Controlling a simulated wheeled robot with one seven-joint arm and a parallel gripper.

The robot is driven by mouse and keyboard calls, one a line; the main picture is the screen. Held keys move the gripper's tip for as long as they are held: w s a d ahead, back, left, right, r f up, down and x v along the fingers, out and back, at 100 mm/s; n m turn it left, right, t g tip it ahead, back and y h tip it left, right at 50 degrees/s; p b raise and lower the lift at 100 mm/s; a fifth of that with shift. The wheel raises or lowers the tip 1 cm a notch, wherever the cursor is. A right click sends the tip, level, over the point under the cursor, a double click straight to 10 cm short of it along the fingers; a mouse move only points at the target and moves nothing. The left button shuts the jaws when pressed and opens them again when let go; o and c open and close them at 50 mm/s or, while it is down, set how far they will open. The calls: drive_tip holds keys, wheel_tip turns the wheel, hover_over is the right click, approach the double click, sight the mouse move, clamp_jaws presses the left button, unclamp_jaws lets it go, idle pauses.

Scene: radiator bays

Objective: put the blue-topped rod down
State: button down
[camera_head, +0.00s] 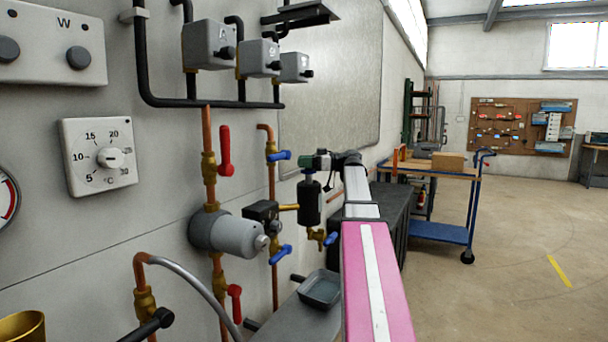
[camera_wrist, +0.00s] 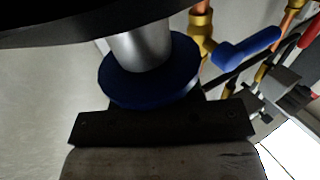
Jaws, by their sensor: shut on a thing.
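The blue-topped rod (camera_wrist: 148,84) shows in the wrist view as a blue disc with a silver cylindrical part against it. Dark parts above and below hide the rest of it. My gripper (camera_head: 319,161) is at the far end of my pink and white arm in the head view, close to the wall pipework and just above a black canister. It is shut on the blue-topped rod. The rod cannot be made out in the head view, and its lower end is hidden.
A grey tray (camera_head: 320,290) sits on a bench below. Nearby pipework has blue-handled valves (camera_head: 281,254), red levers (camera_head: 225,152) and a grey cylindrical fitting (camera_head: 232,235). A trolley (camera_head: 440,232) stands behind at right. The floor to the right is open.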

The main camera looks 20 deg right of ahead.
sight(305, 172)
drive_tip(key=shift+f, duration=2.1)
drive_tip(key=c, duration=0.8)
unclamp_jaws()
drive_tip(key=shift+o, duration=0.2)
drive_tip(key=shift+d, duration=0.2)
drive_tip(key=v, duration=1.1)
drive_tip(key=shift+s+d, duration=0.2)
drive_tip(key=shift+d, duration=0.05)
